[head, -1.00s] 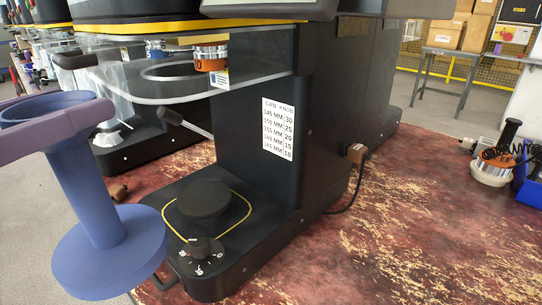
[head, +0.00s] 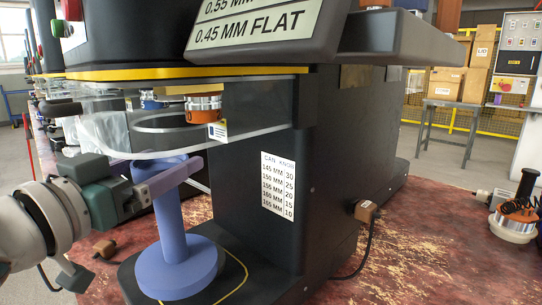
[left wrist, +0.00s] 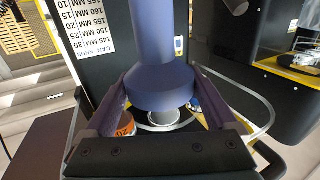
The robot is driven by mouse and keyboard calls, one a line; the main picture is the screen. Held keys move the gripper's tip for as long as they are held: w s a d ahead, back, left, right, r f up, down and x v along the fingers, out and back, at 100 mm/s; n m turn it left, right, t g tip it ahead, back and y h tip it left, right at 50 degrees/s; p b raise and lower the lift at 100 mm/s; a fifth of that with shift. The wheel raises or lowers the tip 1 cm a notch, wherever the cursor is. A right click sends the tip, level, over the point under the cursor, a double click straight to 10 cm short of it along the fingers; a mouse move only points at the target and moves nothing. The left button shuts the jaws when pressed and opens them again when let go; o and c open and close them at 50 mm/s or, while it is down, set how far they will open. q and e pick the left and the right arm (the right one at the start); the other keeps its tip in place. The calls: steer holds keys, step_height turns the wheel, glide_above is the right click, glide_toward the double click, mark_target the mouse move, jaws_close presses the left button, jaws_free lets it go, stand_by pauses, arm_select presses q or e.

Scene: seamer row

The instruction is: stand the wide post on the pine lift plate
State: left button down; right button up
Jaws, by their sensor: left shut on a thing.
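The wide post (head: 172,222) is a blue upright column with a broad round foot and a smaller round top. My left gripper (head: 168,179) is shut on it near its top. In the left wrist view the post (left wrist: 155,40) sits between the two fingers (left wrist: 160,105). Its foot is in front of the seamer's low black base, where it hides the lift plate. Part of the yellow outline around the plate (head: 237,284) shows right of the foot. I cannot tell whether the foot touches the plate. My right gripper is out of view.
A clear guard (head: 255,118) and an orange-banded seaming head (head: 204,108) hang close above the post's top. The black machine column (head: 250,190) with a can/knob chart stands to the right. A brown wooden piece (head: 104,249) lies on the worn red bench at left.

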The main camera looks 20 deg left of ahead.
mark_target(178, 161)
arm_select(q)
steer(key=w, duration=0.4)
steer(key=shift+w+f, duration=0.15)
steer(key=shift+w, duration=0.05)
steer(key=shift+s+f, duration=0.1)
steer(key=shift+f+b, duration=0.1)
steer(key=shift+b, duration=0.2)
steer(key=shift+f, duration=0.4)
jaws_free()
